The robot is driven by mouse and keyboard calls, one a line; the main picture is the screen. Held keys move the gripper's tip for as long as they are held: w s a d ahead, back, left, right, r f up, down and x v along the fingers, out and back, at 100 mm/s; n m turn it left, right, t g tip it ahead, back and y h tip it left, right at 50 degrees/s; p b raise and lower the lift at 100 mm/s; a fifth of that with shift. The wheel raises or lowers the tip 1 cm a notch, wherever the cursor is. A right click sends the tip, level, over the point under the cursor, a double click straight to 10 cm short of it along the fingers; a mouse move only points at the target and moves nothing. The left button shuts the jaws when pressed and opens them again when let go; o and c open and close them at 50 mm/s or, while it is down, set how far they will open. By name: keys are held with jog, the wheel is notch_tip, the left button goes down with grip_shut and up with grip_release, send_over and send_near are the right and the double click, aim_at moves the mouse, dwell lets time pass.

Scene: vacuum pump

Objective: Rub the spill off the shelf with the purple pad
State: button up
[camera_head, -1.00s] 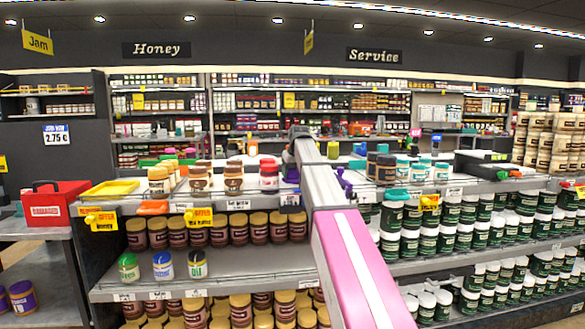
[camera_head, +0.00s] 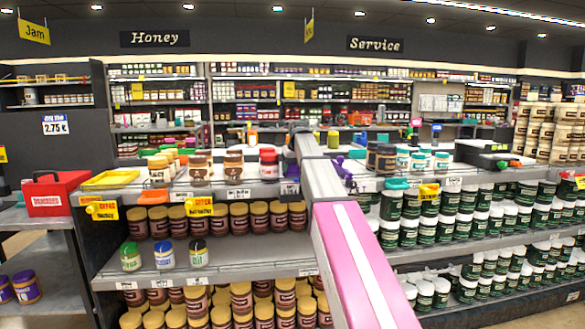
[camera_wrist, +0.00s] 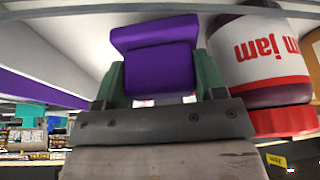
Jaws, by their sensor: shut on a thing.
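The purple pad (camera_wrist: 155,60) is a soft-looking block between the green fingers of my gripper (camera_wrist: 153,78) in the wrist view. My gripper is shut on it. A red-lidded jam jar (camera_wrist: 265,60) stands close to the right of the pad in that view, appearing upside down. In the head view my arm reaches over the upper shelf (camera_head: 262,193) and hides most of the gripper area. I cannot make out the spill in either view.
Brown-lidded jars (camera_head: 233,165) and a red-lidded jar (camera_head: 269,163) stand on the upper shelf left of my arm. Blue-lidded jars (camera_head: 420,160) stand right of it. A yellow tray (camera_head: 110,180) and a red toolbox (camera_head: 55,192) are at the left.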

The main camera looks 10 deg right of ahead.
jog(key=shift+f, duration=1)
jog(key=shift+d, duration=0.15)
jog(key=shift+d+r, duration=0.1)
jog(key=shift+d, duration=4.2)
jog(key=shift+a, duration=0.1)
